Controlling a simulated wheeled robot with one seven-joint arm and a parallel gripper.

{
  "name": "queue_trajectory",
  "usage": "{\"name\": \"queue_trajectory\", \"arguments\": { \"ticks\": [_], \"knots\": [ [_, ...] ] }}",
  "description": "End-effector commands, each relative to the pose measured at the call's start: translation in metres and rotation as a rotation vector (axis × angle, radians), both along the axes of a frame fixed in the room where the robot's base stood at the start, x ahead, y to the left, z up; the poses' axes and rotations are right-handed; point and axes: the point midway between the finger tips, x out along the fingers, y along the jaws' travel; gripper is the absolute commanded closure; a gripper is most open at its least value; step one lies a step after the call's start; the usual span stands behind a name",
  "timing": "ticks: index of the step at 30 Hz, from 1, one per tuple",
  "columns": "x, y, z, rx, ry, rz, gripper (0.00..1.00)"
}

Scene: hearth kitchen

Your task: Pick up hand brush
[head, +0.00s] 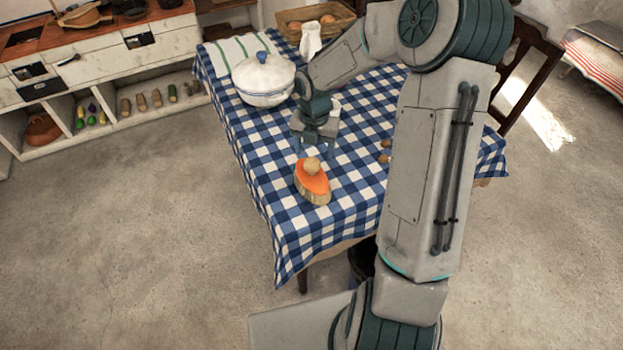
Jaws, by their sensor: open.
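The hand brush (314,184) lies on the blue and white checked tablecloth near the table's front left part. It has an orange top with a tan knob and pale bristles below. My gripper (315,149) points down just above and behind the brush's knob end, its fingers apart with nothing seen between them. I cannot tell whether a finger touches the brush.
A white pot (263,82) with a blue knob stands close behind my gripper at the left. A white jug (311,41) and a basket (330,22) are at the back. Small brown items (385,158) lie right of the brush. The tablecloth (290,235) is clear in front.

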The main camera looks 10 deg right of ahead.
Motion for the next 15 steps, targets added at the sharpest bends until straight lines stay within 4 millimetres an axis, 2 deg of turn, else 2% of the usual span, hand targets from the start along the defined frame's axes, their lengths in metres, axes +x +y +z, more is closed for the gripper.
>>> {"name": "queue_trajectory", "arguments": {
  "ticks": [4,10,15],
  "knots": [
    [-0.002,0.003,-0.012,0.000,0.002,0.001,0.34],
    [-0.004,0.007,-0.042,0.001,0.003,0.000,0.34],
    [-0.003,0.007,-0.054,0.001,0.001,-0.001,0.34]
  ]
}}
